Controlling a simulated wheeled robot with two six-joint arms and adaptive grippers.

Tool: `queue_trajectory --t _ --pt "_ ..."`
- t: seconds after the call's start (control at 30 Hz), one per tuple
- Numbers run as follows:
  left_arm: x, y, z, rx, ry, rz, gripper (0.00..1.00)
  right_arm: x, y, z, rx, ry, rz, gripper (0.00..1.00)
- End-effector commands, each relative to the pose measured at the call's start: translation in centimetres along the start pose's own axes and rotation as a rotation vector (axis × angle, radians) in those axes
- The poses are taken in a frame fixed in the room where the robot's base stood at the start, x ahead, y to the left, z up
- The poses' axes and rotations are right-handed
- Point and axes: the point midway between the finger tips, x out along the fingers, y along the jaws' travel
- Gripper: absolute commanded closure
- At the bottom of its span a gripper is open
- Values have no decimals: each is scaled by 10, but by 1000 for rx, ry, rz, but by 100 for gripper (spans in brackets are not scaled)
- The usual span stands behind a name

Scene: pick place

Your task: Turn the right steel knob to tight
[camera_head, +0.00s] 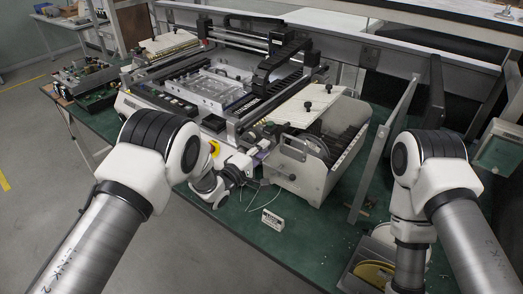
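A benchtop machine (165,100) with rails and a clear-topped middle stands on the green table. I cannot pick out a steel knob for certain. Two small dark knobs, one nearer (308,106) and one farther right (328,88), stand on the white plate at the machine's right end. My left gripper (243,166) is at the machine's front right corner, by its front face. It is small and partly lost against the machine, so its opening and any contact are unclear. My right arm runs down out of the bottom of the picture, and its gripper does not show.
A white-sided rack (308,170) stands right of my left gripper. A small white labelled block (272,220) lies on the green table (310,240) with some bare room around it. Yellow reels (375,272) lie at the lower right. Upright grey bars (384,140) stand near my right arm.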

Motion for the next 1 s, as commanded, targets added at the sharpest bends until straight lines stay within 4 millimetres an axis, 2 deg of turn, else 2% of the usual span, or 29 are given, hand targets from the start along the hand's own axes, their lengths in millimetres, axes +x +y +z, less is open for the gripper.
queue_trajectory --t 0.13,0.4,0.7,0.73,0.77,0.8,1.0 --pt "-1 -2 -2 45 5 0 100 5 0 0 0 0 0 35" --pt "-1 -1 -3 348 7 0 100 21 0 0 0 0 0 35" --pt "-1 1 -4 372 9 1 100 19 0 0 0 0 0 35" --pt "-1 1 -4 372 9 1 63 19 0 0 0 0 0 35" --pt "-1 1 -4 372 8 1 53 19 0 0 0 0 0 35" --pt "-1 1 -3 372 8 1 49 19 0 0 0 0 0 35" --pt "0 0 -2 371 5 0 49 19 0 0 0 0 0 35"
